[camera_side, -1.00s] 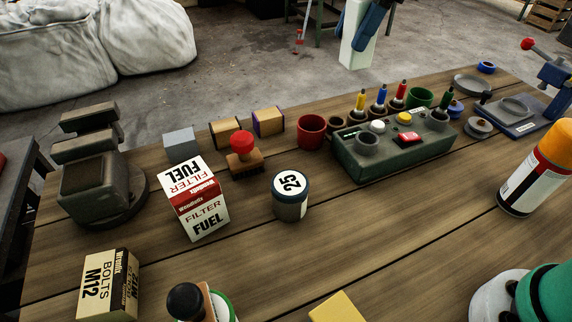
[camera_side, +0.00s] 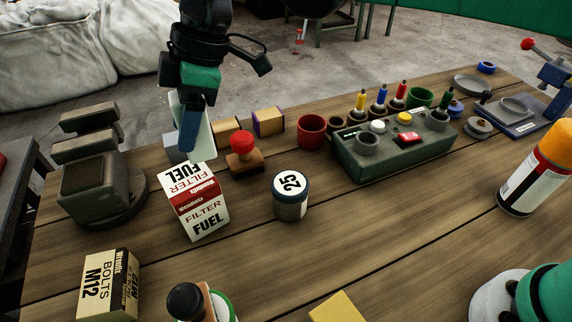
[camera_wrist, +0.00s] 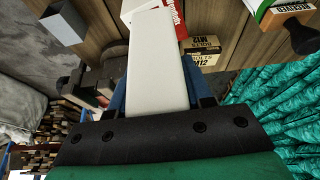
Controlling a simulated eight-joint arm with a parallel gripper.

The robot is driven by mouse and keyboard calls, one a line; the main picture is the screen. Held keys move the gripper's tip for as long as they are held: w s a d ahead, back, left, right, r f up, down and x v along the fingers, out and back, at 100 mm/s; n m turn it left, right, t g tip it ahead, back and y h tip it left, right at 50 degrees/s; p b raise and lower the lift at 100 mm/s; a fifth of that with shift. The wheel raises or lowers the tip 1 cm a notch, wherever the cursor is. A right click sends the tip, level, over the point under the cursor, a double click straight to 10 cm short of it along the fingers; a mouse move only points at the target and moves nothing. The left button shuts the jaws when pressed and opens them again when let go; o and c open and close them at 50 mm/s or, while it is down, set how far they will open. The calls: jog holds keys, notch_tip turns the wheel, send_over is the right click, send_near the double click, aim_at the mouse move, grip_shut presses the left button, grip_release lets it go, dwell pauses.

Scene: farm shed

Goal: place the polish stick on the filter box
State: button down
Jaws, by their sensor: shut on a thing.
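My gripper (camera_side: 190,125), with blue fingers, is shut on the polish stick, a pale off-white block. The stick (camera_side: 205,143) is partly hidden behind a finger in the side view. It fills the middle of the wrist view (camera_wrist: 155,55). The filter box (camera_side: 197,208), white and red with FUEL FILTER print, stands on the bench. The stick's lower end shows at the box's top far edge in the side view; I cannot tell whether they touch. In the wrist view the stick covers part of the box (camera_wrist: 174,18).
A grey block (camera_side: 174,148) stands just behind the filter box. A red-knobbed stamp (camera_side: 244,156) and a round tin marked 25 (camera_side: 290,196) stand to its right. A dark stacked metal piece (camera_side: 95,180) is left; a bolts box (camera_side: 107,285) is in front.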

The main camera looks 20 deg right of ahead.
jog(key=shift+f, duration=1.7)
jog(key=shift+c, duration=1.8)
grip_release()
jog(key=shift+f, duration=0.1)
jog(key=v, duration=1.1)
jog(key=d+r+m+t, duration=0.15)
jog(key=d+m, duration=0.35)
jog(key=d, duration=0.5)
jog(key=s+d+f+m+t+h, duration=0.2)
jog(key=s+d+f+m, duration=0.2)
jog(key=d, duration=0.5)
jog(key=s+d+f+m+t+h, duration=0.2)
jog(key=s+d+f+m+t, duration=0.1)
jog(key=s+d+f+m, duration=0.2)
jog(key=d+f+m, duration=0.2)
jog(key=d+m, duration=0.1)
jog(key=m, duration=0.1)
jog(key=shift+s+d+t, duration=0.15)
jog(key=shift+d+t, duration=0.2)
jog(key=shift+d, duration=0.05)
